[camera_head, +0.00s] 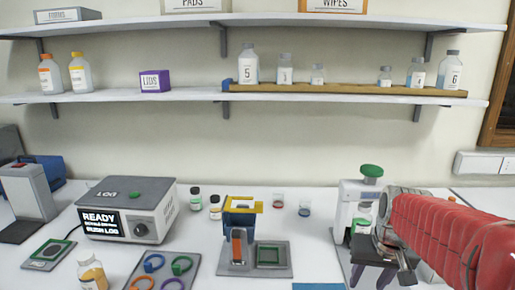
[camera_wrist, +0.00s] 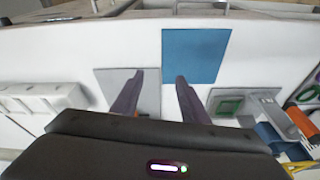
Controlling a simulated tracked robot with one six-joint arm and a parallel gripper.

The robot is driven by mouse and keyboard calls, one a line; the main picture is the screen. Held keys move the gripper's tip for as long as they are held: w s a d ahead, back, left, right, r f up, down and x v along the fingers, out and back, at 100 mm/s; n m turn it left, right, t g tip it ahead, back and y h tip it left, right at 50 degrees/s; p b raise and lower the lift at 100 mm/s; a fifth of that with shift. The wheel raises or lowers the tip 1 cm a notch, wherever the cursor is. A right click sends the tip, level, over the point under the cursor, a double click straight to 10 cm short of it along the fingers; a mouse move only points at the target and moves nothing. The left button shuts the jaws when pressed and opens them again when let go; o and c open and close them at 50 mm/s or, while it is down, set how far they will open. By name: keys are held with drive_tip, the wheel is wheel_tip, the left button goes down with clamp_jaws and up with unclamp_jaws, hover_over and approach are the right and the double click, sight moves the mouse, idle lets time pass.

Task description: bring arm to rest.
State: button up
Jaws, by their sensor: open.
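My gripper (camera_head: 372,277) is at the lower right of the head view, at the end of my red arm. Its two dark fingers point down in front of a white device with a green knob (camera_head: 371,172). In the wrist view my gripper (camera_wrist: 158,78) has its fingers apart with nothing between them. A grey plate (camera_wrist: 110,76) lies below, partly behind the left finger. A blue mat (camera_wrist: 196,50) lies flat beyond the fingertips. The palm hides the near part of the wrist view.
On the bench stand a grey box with a lit screen (camera_head: 98,223), a fixture with a green square frame (camera_head: 270,255) and a grey tray of coloured rings (camera_head: 193,264). A bottle (camera_head: 91,273) stands at front left. Shelves with bottles (camera_head: 248,65) run above.

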drive_tip(key=s+a+r+n+t, duration=0.2)
drive_tip(key=s+a, duration=0.8)
drive_tip(key=s, duration=0.5)
drive_tip(key=shift+s+r+t, duration=0.15)
drive_tip(key=shift+r+t, duration=0.1)
drive_tip(key=shift+t, duration=0.05)
drive_tip(key=shift+a, duration=0.1)
drive_tip(key=shift+c, duration=0.6)
idle(1.1)
